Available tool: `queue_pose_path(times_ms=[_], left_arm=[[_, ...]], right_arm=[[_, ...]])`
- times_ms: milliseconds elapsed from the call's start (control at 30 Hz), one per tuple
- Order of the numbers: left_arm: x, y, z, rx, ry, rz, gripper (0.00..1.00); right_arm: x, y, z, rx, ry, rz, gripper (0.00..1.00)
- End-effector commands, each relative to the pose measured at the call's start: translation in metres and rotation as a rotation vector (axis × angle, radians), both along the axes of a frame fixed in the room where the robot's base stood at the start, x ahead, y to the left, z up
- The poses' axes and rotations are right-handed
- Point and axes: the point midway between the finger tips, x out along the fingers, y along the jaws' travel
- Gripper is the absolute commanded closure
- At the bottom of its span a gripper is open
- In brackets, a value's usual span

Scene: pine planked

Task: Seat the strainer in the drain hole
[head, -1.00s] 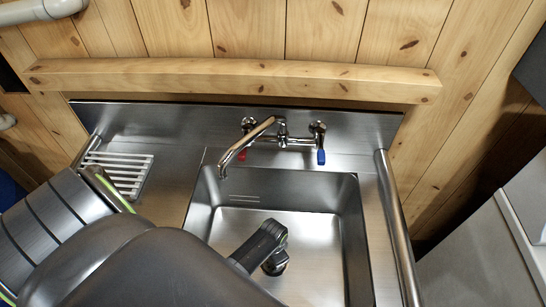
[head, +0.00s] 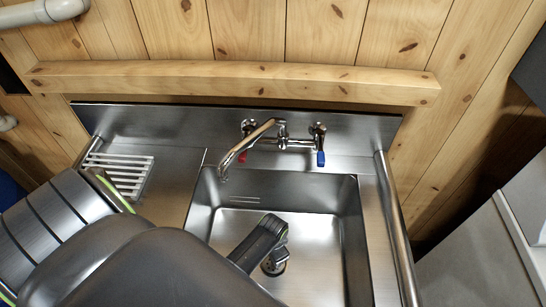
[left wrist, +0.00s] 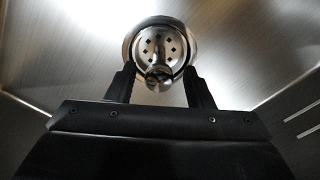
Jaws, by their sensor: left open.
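The strainer (left wrist: 158,44) is a round shiny metal disc with small holes and a knob (left wrist: 159,76). In the left wrist view it lies inside the metal ring of the drain hole (left wrist: 131,37); I cannot tell whether it sits fully flush. My left gripper (left wrist: 160,82) is open, with one finger on each side of the knob and gaps between. In the head view my left gripper reaches down into the basin beside the drain, where the strainer (head: 273,266) is partly hidden by it. My right gripper is not in view.
The steel sink basin (head: 316,225) has upright walls around the drain. A faucet (head: 250,141) with red and blue handles overhangs its back edge. A slotted drainboard (head: 120,171) is at left and a rail (head: 396,230) at right. The basin's right side is clear.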

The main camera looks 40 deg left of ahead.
Motion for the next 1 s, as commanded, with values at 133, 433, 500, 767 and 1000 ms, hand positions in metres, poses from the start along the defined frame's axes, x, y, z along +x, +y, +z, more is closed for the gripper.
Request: queue_pose_path(times_ms=[133,433,500,767,1000], left_arm=[[0.0,0.0,0.028,-0.001,-0.002,0.001,0.53],[0.0,0.0,0.072,-0.001,-0.002,-0.001,0.53],[0.0,0.0,0.078,-0.001,-0.001,-0.001,0.53],[0.0,0.0,0.085,-0.001,0.002,-0.001,0.53],[0.0,0.0,0.085,-0.001,0.001,-0.001,0.53]], right_arm=[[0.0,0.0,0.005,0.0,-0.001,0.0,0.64],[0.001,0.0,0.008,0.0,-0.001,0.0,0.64],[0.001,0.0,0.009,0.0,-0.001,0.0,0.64],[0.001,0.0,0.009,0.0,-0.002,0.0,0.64],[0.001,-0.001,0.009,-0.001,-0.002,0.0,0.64]])
